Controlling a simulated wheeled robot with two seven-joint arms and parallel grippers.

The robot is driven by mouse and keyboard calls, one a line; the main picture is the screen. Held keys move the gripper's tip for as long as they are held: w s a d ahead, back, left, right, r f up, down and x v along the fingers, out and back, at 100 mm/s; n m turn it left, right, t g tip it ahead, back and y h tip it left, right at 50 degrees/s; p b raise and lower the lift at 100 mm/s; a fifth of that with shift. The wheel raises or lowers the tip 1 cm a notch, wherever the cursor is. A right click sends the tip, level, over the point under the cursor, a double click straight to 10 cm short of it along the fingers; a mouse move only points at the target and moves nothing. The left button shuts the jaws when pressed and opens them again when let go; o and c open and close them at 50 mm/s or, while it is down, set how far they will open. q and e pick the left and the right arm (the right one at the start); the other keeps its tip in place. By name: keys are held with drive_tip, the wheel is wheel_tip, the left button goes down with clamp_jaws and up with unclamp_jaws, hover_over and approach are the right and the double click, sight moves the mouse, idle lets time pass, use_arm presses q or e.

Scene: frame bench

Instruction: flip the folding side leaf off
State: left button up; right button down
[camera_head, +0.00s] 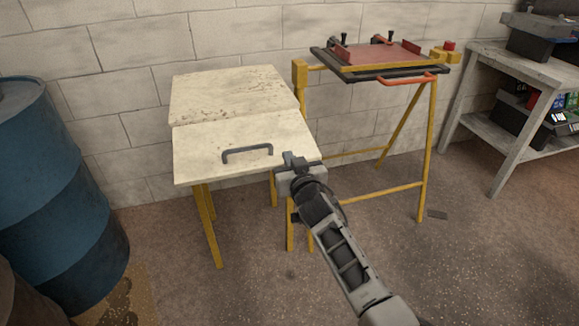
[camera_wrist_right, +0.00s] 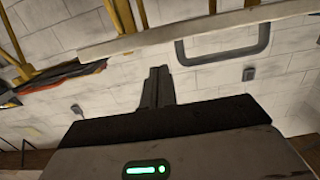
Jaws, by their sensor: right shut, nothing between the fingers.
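The folding side leaf (camera_head: 215,165) is a pale, worn panel at the front of a table on yellow legs. It lies roughly flat in front of the spotted rear panel (camera_head: 235,88). A dark bar handle (camera_head: 247,153) is fixed on the leaf; it also shows in the right wrist view (camera_wrist_right: 224,55), along with the leaf's pale edge (camera_wrist_right: 190,27). My right gripper (camera_head: 294,160) is at the leaf's right front corner, right of the handle. Its fingers (camera_wrist_right: 158,82) are shut and empty. I cannot tell whether they touch the leaf. My left gripper is out of view.
A yellow-framed bench with a reddish plate (camera_head: 388,54) and an orange handle (camera_head: 408,79) stands to the right. A blue barrel (camera_head: 55,190) is at the left. A grey shelf (camera_head: 530,68) is at the far right. The floor in front is clear.

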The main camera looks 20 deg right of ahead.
drive_tip(key=shift+w+f, duration=0.1)
drive_tip(key=shift+f, duration=0.55)
